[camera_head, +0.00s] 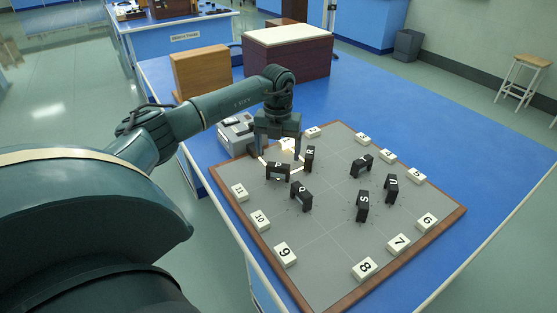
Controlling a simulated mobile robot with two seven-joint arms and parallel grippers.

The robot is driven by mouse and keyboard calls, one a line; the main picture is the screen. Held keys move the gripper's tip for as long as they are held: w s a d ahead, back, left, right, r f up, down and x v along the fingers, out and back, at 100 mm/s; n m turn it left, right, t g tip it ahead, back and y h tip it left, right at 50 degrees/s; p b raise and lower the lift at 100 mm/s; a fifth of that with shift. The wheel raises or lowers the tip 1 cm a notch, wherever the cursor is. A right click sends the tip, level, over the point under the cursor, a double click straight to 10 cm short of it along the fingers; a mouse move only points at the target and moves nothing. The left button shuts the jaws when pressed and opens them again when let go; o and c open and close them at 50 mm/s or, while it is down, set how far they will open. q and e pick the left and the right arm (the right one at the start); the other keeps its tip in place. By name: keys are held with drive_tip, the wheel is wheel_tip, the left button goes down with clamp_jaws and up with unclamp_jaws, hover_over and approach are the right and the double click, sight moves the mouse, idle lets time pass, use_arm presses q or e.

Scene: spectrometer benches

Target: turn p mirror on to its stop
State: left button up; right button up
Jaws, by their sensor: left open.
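The p mirror (278,172) looks to be the small black lettered block at the upper left of the grey board. Its letter is hard to read. My left gripper (279,148) points down just behind and above this block, with its fingers apart and nothing seen between them. I cannot tell whether a finger touches the block. My right gripper is not in view.
The board (330,235) has a brown wooden rim and numbered white blocks along its edges. Black blocks R (310,158), Q (300,196), S (363,205) and U (391,188) stand nearby. A grey box (236,134) and wooden boxes (288,55) stand behind.

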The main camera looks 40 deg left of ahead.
sight(278, 165)
use_arm(q)
drive_tip(key=shift+f, duration=2.25)
drive_tip(key=c, duration=1)
